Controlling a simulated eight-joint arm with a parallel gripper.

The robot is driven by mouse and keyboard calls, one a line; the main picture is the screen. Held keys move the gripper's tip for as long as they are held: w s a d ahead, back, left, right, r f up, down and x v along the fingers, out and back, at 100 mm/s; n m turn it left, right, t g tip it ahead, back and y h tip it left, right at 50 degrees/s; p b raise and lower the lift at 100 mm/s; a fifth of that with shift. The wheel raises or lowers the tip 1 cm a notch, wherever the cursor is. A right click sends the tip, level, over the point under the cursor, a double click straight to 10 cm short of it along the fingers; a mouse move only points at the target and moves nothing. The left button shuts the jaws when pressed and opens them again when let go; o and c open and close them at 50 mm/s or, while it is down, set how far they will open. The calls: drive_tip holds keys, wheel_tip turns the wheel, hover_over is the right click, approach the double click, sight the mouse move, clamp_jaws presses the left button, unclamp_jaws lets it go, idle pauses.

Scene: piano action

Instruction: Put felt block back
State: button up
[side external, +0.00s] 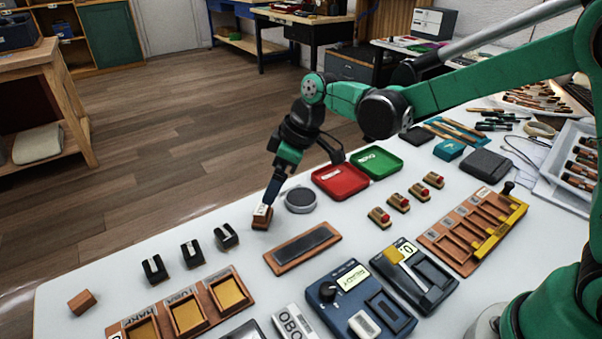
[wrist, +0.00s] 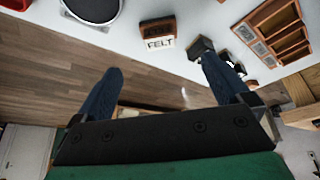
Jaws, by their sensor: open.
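The felt block (side external: 261,222) is a small brown block with a white label, standing on the white table left of the round grey disc. In the wrist view the block (wrist: 158,42) shows the word FELT on its label, just beyond the gap between my fingertips. My gripper (side external: 267,203) points down at the block and overlaps it in the side view. In the wrist view my gripper (wrist: 165,72) has its two dark blue fingers wide apart, with nothing held between them. I cannot tell from the side view whether a finger touches the block.
A wooden tray with a dark strip (side external: 303,249) lies right of the block. A round grey disc (side external: 300,199) and a red tray (side external: 340,180) stand behind it. Several black blocks (side external: 191,254) stand to the left. Blue devices (side external: 360,304) are in front. Bare table surrounds the block.

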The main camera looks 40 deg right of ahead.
drive_tip(key=s+d+r+m+t+h, duration=0.3)
drive_tip(key=s+d+m, duration=0.6)
drive_tip(key=s, duration=0.5)
wheel_tip(320, 180, up, 2)
drive_tip(key=shift+d+r+t, duration=0.1)
drive_tip(key=shift+d+t, duration=0.4)
drive_tip(key=shift+d, duration=0.3)
